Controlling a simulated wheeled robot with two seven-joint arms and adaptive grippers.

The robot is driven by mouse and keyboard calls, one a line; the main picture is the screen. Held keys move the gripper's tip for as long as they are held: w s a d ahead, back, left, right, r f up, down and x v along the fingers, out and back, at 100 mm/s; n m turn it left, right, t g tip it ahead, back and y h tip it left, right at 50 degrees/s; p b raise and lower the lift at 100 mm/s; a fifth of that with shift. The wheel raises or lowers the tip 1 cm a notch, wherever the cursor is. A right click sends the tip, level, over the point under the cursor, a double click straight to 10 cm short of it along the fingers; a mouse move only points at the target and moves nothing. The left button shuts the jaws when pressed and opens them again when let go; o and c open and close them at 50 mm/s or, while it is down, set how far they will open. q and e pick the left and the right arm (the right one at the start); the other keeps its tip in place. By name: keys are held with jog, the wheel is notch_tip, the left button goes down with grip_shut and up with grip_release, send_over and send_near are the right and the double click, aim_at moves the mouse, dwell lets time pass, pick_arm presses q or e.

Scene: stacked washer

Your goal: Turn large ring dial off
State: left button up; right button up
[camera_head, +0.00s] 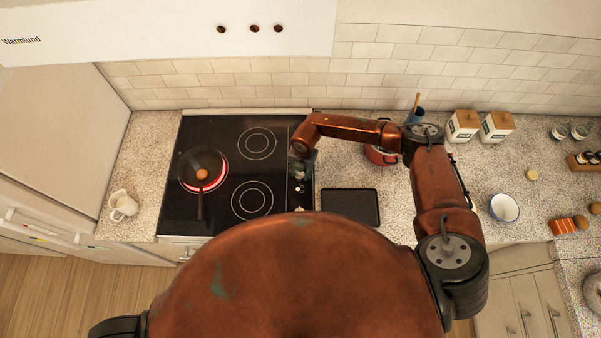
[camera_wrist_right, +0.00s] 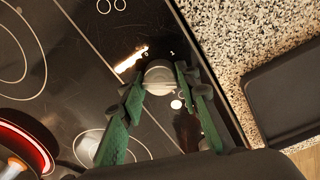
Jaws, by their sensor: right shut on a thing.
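The black glass cooktop (camera_head: 224,131) has a frying pan (camera_head: 202,166) with an egg-like orange item in it, on a burner that glows red. My right gripper (camera_head: 299,178) reaches down over the control strip along the cooktop's right side. In the right wrist view, the green fingers of my right gripper (camera_wrist_right: 158,87) are closed around a round, silver-grey dial (camera_wrist_right: 158,74). The gripper mostly hides this dial in the head view. I cannot read the dial's setting. A white spot lies beside the dial on the glass. My left gripper is not in view.
A black tray (camera_head: 350,206) lies on the counter right of the cooktop. A red pot (camera_head: 379,156) is partly hidden behind my right arm. A white jug (camera_head: 123,205) stands at the left. A white bowl (camera_head: 504,208) and canisters (camera_head: 465,125) stand at the right.

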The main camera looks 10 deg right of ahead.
jog(key=shift+c, duration=1.4)
jog(key=shift+f+n+b, duration=0.1)
jog(key=shift+n+b, duration=0.8)
jog(key=shift+b, duration=0.05)
jog(key=n+b, duration=1.4)
jog(key=n, duration=0.1)
jog(key=shift+w+f+g+b, duration=0.1)
jog(key=shift+w+g+b, duration=0.05)
jog(key=shift+g+b, duration=0.25)
jog(key=n+b, duration=0.3)
jog(key=n, duration=0.1)
jog(key=shift+b, duration=0.3)
jog(key=shift+r+n+h+b, duration=0.15)
jog(key=shift+n+b, duration=0.35)
jog(key=shift+n, duration=0.25)
jog(key=shift+r+n+h+b, duration=0.15)
jog(key=shift+n+b, duration=0.3)
jog(key=shift+n, duration=0.3)
jog(key=shift+a, duration=0.1)
jog(key=o, duration=1.1)
